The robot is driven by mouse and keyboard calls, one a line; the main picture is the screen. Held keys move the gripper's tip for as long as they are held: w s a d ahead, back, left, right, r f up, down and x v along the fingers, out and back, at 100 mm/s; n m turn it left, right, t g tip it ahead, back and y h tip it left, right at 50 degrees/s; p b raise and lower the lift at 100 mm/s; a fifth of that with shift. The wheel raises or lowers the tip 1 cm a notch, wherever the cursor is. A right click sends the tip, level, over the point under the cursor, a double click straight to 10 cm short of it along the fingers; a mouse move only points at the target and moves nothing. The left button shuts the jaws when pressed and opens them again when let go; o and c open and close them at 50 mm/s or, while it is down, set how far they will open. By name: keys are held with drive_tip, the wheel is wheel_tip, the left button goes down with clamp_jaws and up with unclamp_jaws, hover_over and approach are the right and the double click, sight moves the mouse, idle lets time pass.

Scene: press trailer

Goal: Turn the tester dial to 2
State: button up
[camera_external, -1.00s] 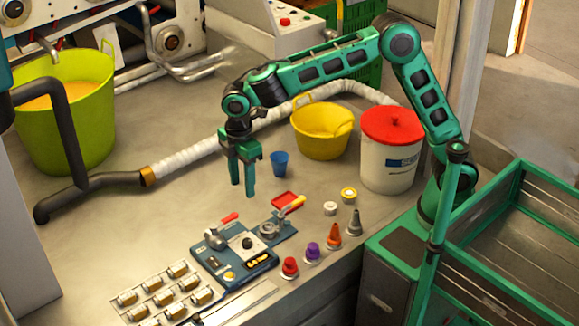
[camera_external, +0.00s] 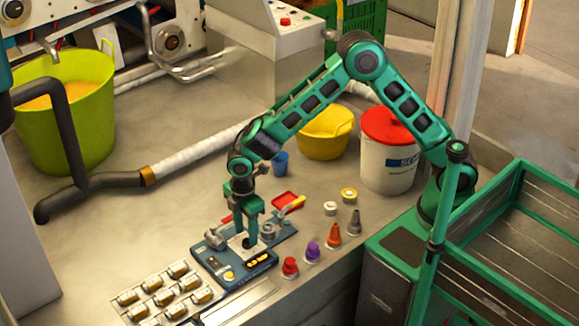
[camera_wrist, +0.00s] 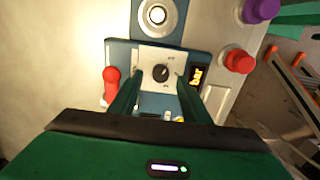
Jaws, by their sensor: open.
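The blue tester (camera_external: 235,268) lies on the bench in front of the arm. In the wrist view its black round dial (camera_wrist: 160,73) sits on a pale square plate (camera_wrist: 148,57), with small marks that are too small to read. A dark display (camera_wrist: 197,75) with yellow characters is right of the plate. My gripper (camera_external: 246,238) points down over the tester, at the dial. In the wrist view my gripper (camera_wrist: 152,88) is open, with one finger on each side of the dial and a gap to it. In the external view my gripper mostly hides the dial.
A red-handled lever (camera_wrist: 111,82) stands left of the dial plate. A tray of several metal parts (camera_external: 165,294) lies at the front left. A blue cup (camera_external: 280,163) stands behind.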

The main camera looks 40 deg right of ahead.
sight(247, 243)
drive_tip(key=shift+f, duration=1.4)
drive_tip(key=c, duration=1)
drive_tip(key=shift+c, duration=0.2)
drive_tip(key=shift+m, duration=0.3)
drive_tip(key=m, duration=0.5)
drive_tip(key=shift+w+m, duration=0.15)
drive_tip(key=shift+m, duration=0.15)
drive_tip(key=m, duration=0.5)
drive_tip(key=shift+r+m, duration=0.1)
drive_tip(key=shift+m, duration=0.2)
